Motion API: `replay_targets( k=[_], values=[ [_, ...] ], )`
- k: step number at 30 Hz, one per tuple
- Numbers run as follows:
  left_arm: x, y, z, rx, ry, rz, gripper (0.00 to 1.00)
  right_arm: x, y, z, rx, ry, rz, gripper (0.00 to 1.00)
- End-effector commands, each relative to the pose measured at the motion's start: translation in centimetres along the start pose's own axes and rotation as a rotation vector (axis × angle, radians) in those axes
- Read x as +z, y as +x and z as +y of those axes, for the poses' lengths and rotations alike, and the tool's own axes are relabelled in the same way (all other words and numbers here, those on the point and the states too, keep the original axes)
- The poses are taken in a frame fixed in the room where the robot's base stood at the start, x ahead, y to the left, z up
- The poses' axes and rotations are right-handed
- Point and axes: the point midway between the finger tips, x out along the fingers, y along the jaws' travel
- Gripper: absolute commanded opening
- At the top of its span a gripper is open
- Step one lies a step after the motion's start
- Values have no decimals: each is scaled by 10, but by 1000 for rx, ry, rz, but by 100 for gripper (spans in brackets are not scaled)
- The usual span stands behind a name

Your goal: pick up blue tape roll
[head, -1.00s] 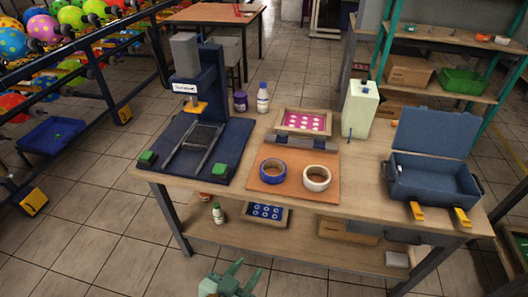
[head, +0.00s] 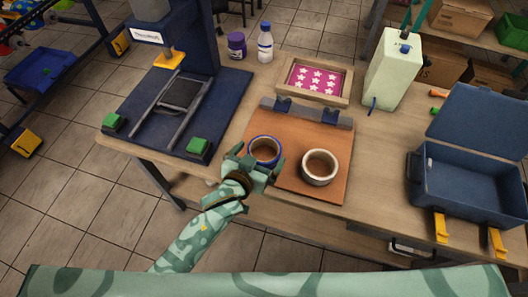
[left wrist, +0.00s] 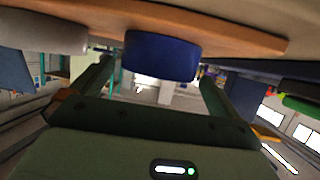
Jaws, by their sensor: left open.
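The blue tape roll (head: 264,138) lies flat on the orange-brown board, left of the white tape roll (head: 320,182). My left gripper (head: 258,164) is open at the near side of the blue roll and partly covers it in the head view. In the left wrist view, the blue roll (left wrist: 160,57) shows between the two spread fingers of the gripper (left wrist: 155,72), near their tips. I cannot tell whether the fingers touch it. The white roll (left wrist: 45,34) is to the left in that view. My right gripper is not in view.
The board (head: 320,139) has a clamp bar at its back. A blue press (head: 222,115) with green blocks stands left. A pink star screen (head: 313,78) lies behind, and an open blue case (head: 465,185) stands right. Bottles and a pale green canister stand at the back.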

Motion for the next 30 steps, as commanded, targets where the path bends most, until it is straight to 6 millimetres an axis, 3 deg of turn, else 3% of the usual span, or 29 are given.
replay_targets(
  k=[3,6,14,18,30],
  values=[
    [4,23,2,0,0,-2,100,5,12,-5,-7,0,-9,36],
    [3,33,1,0,1,-2,100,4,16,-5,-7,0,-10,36],
    [0,35,2,0,1,0,100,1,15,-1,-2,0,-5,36],
    [0,35,2,0,1,0,61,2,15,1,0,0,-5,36],
    [-6,32,1,-1,0,1,61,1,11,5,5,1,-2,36]
  ],
)
